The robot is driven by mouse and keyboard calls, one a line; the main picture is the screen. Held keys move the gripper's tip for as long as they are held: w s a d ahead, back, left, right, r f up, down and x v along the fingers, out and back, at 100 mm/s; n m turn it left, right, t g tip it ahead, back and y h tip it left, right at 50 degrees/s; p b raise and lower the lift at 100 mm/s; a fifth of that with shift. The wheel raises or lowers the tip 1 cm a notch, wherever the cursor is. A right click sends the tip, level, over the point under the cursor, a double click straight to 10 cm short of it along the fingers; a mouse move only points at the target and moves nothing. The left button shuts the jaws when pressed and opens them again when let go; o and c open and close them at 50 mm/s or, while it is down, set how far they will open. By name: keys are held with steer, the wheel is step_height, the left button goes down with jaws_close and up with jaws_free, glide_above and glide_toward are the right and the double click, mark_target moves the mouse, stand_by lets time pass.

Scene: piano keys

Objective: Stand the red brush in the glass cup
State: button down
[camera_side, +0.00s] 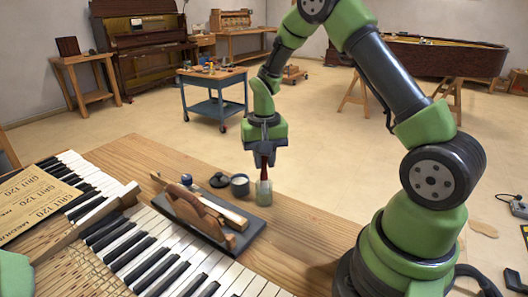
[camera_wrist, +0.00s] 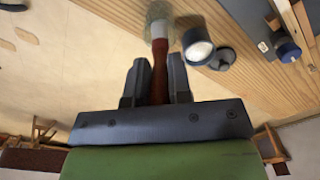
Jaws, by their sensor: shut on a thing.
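The red brush (camera_side: 264,173) hangs upright below my gripper (camera_side: 264,157), its pale head down. My gripper is shut on its dark red handle. In the wrist view the brush (camera_wrist: 159,52) runs between the two fingers of my gripper (camera_wrist: 158,78). The glass cup (camera_side: 264,198) is around the pale head at the board's edge; its clear wall also shows in the wrist view (camera_wrist: 149,36). I cannot tell whether the brush touches the cup's bottom.
A dark jar (camera_side: 240,187) with pale contents stands just left of the glass cup, with a round dark lid (camera_side: 219,180) behind it. A wooden plane-like tool (camera_side: 197,212) lies on a dark board (camera_side: 244,233) in front. The bench right of the cup is clear.

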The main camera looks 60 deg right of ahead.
steer(key=shift+f, duration=0.1)
steer(key=c, duration=1)
jaws_free()
steer(key=shift+o, duration=0.2)
step_height(320, 180, up, 9)
steer(key=shift+f, duration=0.1)
steer(key=shift+r, duration=0.6)
